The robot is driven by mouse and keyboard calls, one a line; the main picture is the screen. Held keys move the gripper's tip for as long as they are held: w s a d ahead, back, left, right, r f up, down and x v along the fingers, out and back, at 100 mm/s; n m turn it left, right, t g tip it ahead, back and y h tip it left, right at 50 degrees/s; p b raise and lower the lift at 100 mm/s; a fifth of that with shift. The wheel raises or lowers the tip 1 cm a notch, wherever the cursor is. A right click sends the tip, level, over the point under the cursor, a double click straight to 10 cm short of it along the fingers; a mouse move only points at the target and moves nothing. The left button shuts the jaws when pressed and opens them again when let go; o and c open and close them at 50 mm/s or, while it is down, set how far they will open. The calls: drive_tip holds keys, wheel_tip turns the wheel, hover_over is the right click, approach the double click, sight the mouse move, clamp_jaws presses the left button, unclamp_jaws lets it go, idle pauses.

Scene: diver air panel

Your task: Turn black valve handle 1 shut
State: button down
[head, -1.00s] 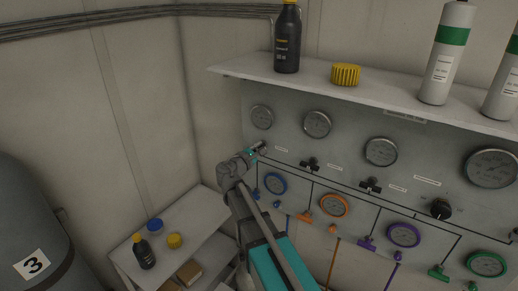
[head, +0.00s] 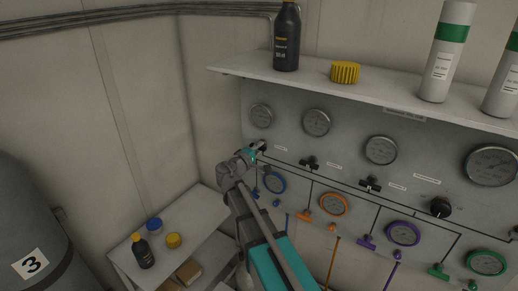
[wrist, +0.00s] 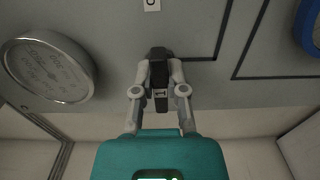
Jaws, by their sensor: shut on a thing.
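The leftmost black valve handle (wrist: 159,92), which I take to be handle 1, stands out from the grey panel in the wrist view. My gripper (wrist: 160,76) has a finger on each side of it and is shut on it. In the wrist view the handle's long bar points up and down the picture, in line with the gripper. In the head view my gripper (head: 258,149) is at the left end of the panel, below the small left gauge, and mostly hides the handle.
A round gauge (wrist: 48,67) is close beside my gripper.

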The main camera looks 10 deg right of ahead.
idle(0.4)
drive_tip(key=c, duration=0.7)
unclamp_jaws()
drive_tip(key=shift+s+a, duration=0.1)
drive_tip(key=shift+v, duration=5.85)
